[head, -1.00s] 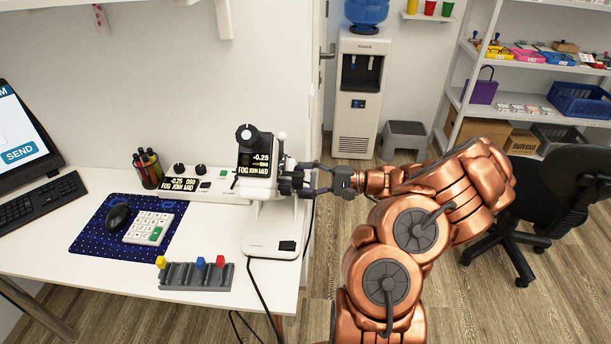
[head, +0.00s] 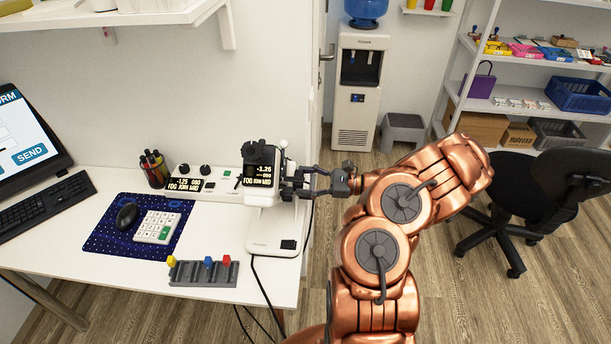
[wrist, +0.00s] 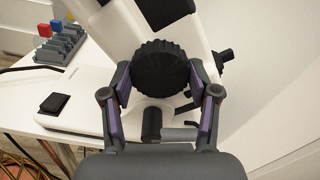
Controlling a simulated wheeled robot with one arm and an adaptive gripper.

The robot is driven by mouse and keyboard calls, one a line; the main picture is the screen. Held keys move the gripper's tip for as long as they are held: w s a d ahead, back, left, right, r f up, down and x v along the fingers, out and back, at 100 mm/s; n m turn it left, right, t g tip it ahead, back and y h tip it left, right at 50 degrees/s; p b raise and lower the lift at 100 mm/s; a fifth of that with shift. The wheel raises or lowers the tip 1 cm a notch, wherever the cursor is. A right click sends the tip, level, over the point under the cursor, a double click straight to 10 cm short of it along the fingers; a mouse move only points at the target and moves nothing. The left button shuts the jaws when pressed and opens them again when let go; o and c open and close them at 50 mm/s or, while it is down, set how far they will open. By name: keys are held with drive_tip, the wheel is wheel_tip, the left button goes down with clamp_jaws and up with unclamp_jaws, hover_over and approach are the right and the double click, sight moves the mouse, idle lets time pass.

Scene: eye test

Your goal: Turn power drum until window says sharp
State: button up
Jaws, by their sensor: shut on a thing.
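The power drum (wrist: 161,74) is a black ribbed knob on the white instrument, seen nearly face on in the wrist view. My gripper (wrist: 160,82) is shut on it, one finger at each side; it also shows in the head view (head: 306,181). In the head view the white instrument (head: 272,232) stands at the desk's right end. Its black window (head: 260,174) shows about -1.25, with a lower line that looks like "FOG JOIN MID". The small print is hard to read. The drum is mostly hidden by my fingers in the head view.
A second display box (head: 185,184) with similar text stands left of the instrument. A grey rack (head: 203,273) with coloured pieces, a calculator (head: 157,227) and a mouse (head: 126,216) lie on the desk. A black chair (head: 530,195) stands at right. Open floor lies between.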

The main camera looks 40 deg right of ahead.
drive_tip(key=shift+m+p, duration=0.65)
drive_tip(key=shift+m, duration=0.45)
drive_tip(key=shift+f, duration=0.1)
drive_tip(key=o, duration=0.9)
drive_tip(key=shift+s+d, duration=0.1)
drive_tip(key=v, duration=1.1)
drive_tip(key=shift+s+d, duration=0.25)
drive_tip(key=shift+d, duration=0.05)
